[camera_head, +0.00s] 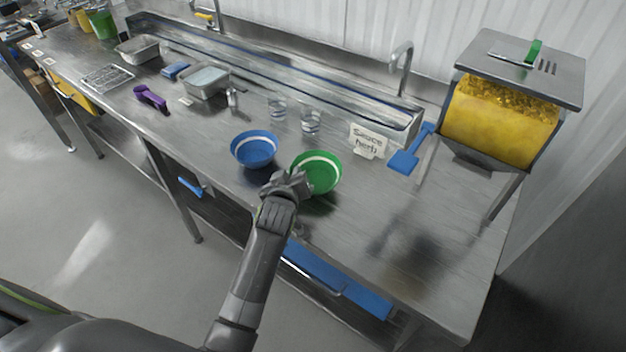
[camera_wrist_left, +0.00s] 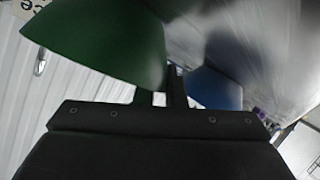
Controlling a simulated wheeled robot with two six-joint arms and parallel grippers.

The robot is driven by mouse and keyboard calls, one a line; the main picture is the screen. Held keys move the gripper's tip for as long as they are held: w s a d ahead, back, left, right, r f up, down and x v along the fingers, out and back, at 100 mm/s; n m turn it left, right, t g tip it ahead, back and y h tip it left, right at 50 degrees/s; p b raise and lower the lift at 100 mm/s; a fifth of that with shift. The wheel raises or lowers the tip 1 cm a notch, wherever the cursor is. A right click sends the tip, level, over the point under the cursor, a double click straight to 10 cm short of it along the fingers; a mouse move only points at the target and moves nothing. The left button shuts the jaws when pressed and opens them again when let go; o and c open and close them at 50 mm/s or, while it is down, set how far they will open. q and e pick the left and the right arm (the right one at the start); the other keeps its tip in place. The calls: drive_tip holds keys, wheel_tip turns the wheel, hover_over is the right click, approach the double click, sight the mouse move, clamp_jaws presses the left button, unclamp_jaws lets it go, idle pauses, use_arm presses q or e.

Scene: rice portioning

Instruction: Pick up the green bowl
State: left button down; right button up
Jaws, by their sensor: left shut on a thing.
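The green bowl (camera_head: 322,174) has a white band inside its rim and stands on or just over the steel counter, right of the blue bowl. My left gripper (camera_head: 294,184) is at the green bowl's near left rim, shut on its edge. In the left wrist view the green bowl (camera_wrist_left: 100,42) fills the upper left, and the fingers (camera_wrist_left: 172,88) meet its wall. I cannot tell whether the bowl touches the counter. The right gripper does not show.
The blue bowl (camera_head: 254,149) stands close to the left of my gripper. Two clear glasses (camera_head: 311,122), a paper sign (camera_head: 368,141) and a blue scoop (camera_head: 405,161) are behind. A yellow-filled dispenser (camera_head: 500,118) stands right. The counter's front right is clear.

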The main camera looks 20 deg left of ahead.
use_arm(q)
wheel_tip(320, 180, up, 10)
drive_tip(key=shift+b, duration=0.45)
